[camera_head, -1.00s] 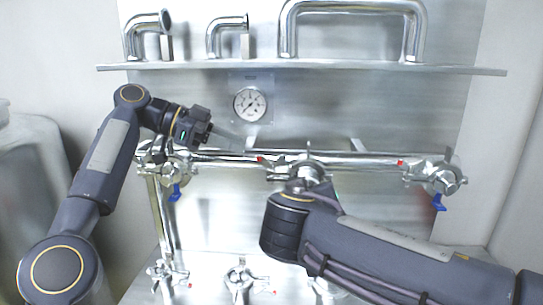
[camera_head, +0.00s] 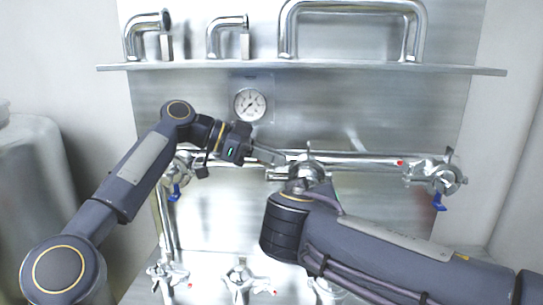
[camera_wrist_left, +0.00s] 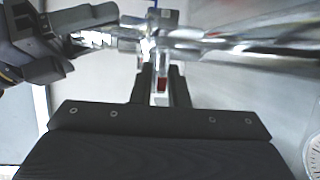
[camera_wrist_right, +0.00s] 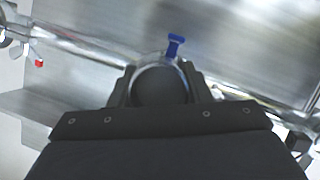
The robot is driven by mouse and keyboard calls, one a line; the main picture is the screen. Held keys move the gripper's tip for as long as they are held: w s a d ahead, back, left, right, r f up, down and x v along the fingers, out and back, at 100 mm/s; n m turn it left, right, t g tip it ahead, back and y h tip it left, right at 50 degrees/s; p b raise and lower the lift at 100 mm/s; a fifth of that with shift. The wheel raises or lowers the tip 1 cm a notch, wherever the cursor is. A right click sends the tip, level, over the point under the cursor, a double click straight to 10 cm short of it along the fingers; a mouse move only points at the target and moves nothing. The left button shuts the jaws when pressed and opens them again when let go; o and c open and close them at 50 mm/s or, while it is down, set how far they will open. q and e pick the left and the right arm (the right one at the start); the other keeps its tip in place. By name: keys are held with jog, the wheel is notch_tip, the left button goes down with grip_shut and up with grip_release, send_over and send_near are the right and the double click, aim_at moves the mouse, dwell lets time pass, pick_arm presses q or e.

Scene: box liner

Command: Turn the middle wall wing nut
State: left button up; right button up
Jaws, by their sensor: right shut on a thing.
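The middle wall clamp (camera_head: 308,158) sits on the horizontal steel pipe, partly covered by my grippers. Its red-tipped wing nut (camera_wrist_left: 162,84) shows between the fingers in the left wrist view. My left gripper (camera_head: 278,159) reaches in from the left; its fingers are parted around the red tip, and I cannot tell if they touch it. My right gripper (camera_wrist_right: 160,80) is shut on the round end of the middle fitting (camera_wrist_right: 160,82), with a blue lever (camera_wrist_right: 175,44) just beyond. In the head view its fingers are mostly hidden behind the wrist.
Other clamps stand at the left (camera_head: 181,163) and right (camera_head: 436,176) of the pipe. Several fittings (camera_head: 240,276) line the bottom. A gauge (camera_head: 250,104) and a shelf (camera_head: 200,66) with bent pipes are above. My two wrists are close together at the middle.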

pick_arm(q)
grip_shut()
jog(key=shift+w+r+m+g, duration=0.1)
jog(key=shift+m+g, duration=0.6)
jog(key=shift+g, duration=0.1)
jog(key=shift+o, duration=1.9)
grip_release()
